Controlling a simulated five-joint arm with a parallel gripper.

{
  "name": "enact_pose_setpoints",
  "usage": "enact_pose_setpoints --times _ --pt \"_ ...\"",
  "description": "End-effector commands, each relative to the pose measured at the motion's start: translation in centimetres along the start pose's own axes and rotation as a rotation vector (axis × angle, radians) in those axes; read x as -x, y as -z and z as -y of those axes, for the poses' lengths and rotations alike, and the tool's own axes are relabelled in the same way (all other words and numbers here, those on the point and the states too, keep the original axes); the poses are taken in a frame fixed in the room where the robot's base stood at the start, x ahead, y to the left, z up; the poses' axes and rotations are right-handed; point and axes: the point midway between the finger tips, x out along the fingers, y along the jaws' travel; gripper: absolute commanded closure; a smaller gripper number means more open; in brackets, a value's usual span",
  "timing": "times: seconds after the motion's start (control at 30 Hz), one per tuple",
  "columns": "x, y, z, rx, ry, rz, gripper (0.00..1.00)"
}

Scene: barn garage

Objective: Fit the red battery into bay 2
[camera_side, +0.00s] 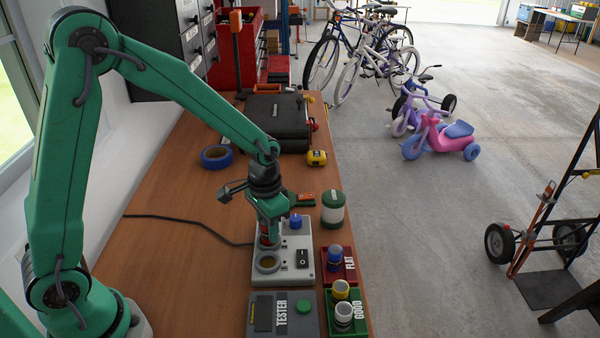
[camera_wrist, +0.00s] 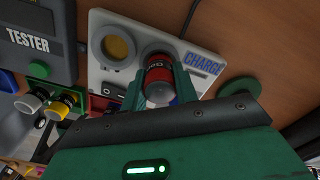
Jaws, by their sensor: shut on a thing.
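My gripper (camera_side: 268,232) is shut on the red battery (camera_wrist: 158,78), one green finger on each side of it in the wrist view. The battery stands roughly upright at the farther round bay of the grey charger (camera_side: 258,278); its lower end is hidden, so I cannot tell how deep it sits. The charger, marked CHARGE, also shows in the wrist view (camera_wrist: 99,72). Its other round bay (camera_side: 267,263) is empty with a yellowish floor, and it also shows in the wrist view (camera_wrist: 117,46). Bay numbers are not readable.
The tester (camera_side: 268,317) lies in front of the charger. A red FLAT tray (camera_side: 349,264) holds a blue battery (camera_side: 334,258); a green GOOD tray (camera_side: 361,325) holds yellow and white batteries. A green jar (camera_side: 333,209), blue tape (camera_side: 216,157) and black case (camera_side: 276,121) stand farther back.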

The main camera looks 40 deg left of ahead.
Motion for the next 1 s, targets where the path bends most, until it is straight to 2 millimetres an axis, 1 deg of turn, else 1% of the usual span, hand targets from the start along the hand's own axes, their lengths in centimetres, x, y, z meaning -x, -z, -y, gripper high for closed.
enact_pose_setpoints --times 0.8,0.83,0.87,1.0 --pt "-1.1 0.0 0.0 0.000 0.000 0.001 0.97" --pt "-1.1 0.0 0.0 0.000 0.000 0.000 0.69" --pt "-1.1 0.0 0.0 0.000 0.000 0.000 0.63" --pt "-1.1 0.0 0.0 0.000 0.000 0.000 0.62"
